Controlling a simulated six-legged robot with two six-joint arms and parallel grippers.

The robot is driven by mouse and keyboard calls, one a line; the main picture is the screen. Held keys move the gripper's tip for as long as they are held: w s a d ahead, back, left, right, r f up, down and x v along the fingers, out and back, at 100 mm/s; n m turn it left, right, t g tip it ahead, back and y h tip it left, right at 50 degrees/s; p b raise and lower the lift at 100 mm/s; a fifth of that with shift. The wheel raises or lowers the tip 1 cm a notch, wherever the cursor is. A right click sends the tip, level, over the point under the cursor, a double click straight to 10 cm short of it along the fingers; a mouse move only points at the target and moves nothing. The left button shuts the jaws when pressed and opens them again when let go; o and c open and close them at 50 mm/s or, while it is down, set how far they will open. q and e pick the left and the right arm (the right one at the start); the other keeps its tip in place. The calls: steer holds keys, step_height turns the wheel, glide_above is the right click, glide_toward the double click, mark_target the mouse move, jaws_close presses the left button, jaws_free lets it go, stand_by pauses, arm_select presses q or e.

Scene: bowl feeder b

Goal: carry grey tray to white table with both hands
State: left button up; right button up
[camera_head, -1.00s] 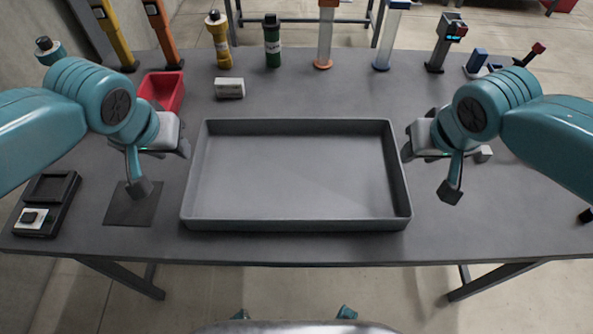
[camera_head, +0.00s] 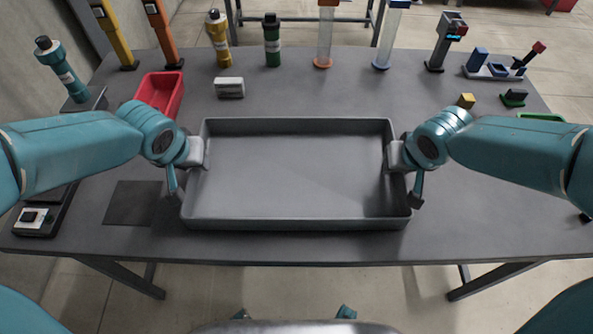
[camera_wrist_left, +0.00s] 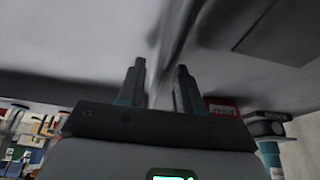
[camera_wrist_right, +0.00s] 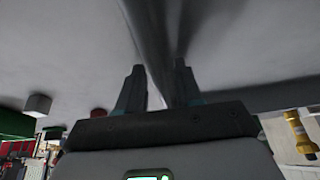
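The grey tray (camera_head: 295,224) lies flat and empty on the grey table (camera_head: 300,249) in the head view. My left gripper (camera_head: 203,152) is at the tray's left wall, and my right gripper (camera_head: 391,156) is at its right wall. In the left wrist view the fingers (camera_wrist_left: 160,85) stand apart with the tray wall (camera_wrist_left: 176,38) running between them. In the right wrist view the fingers (camera_wrist_right: 158,85) are likewise apart on either side of the wall (camera_wrist_right: 152,30). Both grippers look open, and finger contact with the wall is not clear. No white table is clearly in view.
A red bin (camera_head: 162,92) and a white box (camera_head: 229,87) lie behind the tray's left. Bottles and tall stands line the back edge. A yellow block (camera_head: 466,101) sits at right. A dark pad (camera_head: 133,204) lies left of the tray. The table is clear in front of the tray.

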arm_select(q)
jaws_close()
arm_select(e)
jaws_close()
arm_select(q)
steer(key=shift+r, duration=0.1)
arm_select(e)
steer(key=shift+r, duration=0.1)
stand_by(0.8)
